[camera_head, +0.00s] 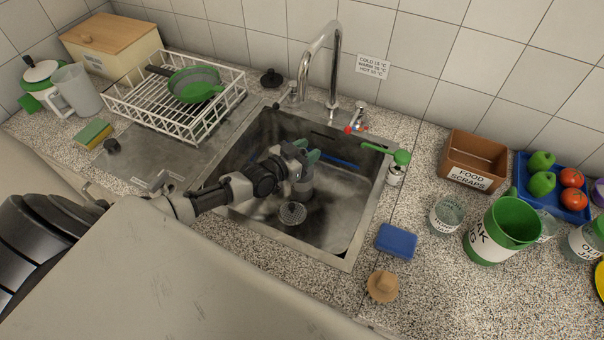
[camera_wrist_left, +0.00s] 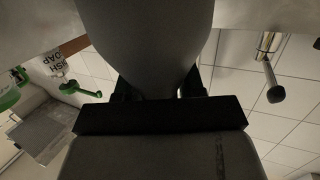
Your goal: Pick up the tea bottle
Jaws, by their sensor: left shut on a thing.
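I see no thing that I can make out as a tea bottle in either view. My left gripper (camera_head: 301,166) is over the sink (camera_head: 345,210), with its arm coming in from the left. It is shut on a grey thing (camera_wrist_left: 155,40), which fills the upper middle of the left wrist view. The thing has a rounded, tapering shape there. In the head view the gripper hides most of it, and a green part shows beside the fingers. I cannot tell what the thing is. My right gripper is not in view.
A tap (camera_head: 333,50) rises behind the sink. A white rack (camera_head: 150,98) with green pans stands at left. A green-topped soap bottle (camera_head: 396,172), a blue sponge (camera_head: 396,241), a brown food scraps box (camera_head: 474,160) and a green jug (camera_head: 500,232) stand at right.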

